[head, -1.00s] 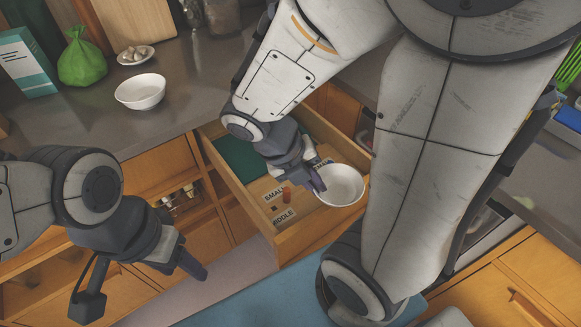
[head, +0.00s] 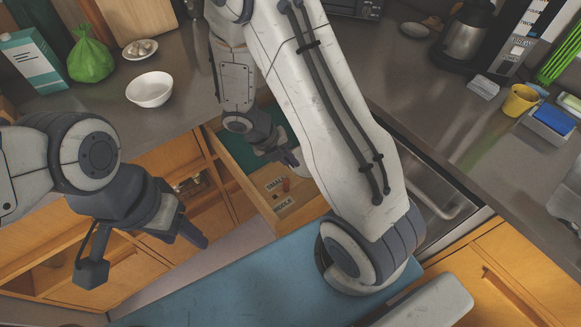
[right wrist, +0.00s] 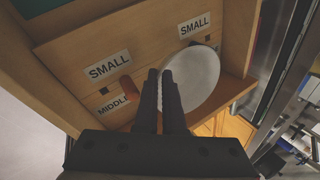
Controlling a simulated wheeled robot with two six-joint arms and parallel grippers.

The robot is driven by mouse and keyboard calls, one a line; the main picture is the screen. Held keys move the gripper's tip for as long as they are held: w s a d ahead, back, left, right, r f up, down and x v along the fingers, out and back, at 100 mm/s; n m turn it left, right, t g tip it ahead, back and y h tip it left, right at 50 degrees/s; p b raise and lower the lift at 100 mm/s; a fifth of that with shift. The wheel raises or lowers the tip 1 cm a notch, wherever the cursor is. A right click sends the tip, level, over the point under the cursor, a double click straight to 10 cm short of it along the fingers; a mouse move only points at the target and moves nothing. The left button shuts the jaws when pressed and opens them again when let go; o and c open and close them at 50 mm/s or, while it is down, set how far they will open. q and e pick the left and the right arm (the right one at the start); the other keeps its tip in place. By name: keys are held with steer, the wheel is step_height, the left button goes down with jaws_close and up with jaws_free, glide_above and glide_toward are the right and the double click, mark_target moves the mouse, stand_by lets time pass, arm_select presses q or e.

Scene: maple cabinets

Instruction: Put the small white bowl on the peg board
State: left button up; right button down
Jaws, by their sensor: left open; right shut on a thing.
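My right gripper (right wrist: 162,88) is shut on the small white bowl (right wrist: 194,80), its fingers at the bowl's left rim. The bowl is over the open drawer's wooden peg board (right wrist: 75,58); I cannot tell whether it touches the board. The board has labels reading SMALL and MIDDLE and a short brown peg (right wrist: 118,88), left of the fingers. My left gripper (head: 190,225) is open and empty, in front of the lower cabinets.
Another white bowl (head: 150,89) stands on the grey counter (head: 100,115). A green bag (head: 90,58), a carton (head: 32,60) and a small dish (head: 139,51) are behind it. A yellow cup (head: 521,100) and a blue sponge (head: 553,118) are on the right counter.

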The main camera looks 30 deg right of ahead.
mark_target(297, 176)
steer(key=shift+f+b, duration=0.45)
steer(key=shift+f, duration=1.5)
steer(key=shift+f, duration=0.15)
steer(key=c, duration=1)
jaws_free()
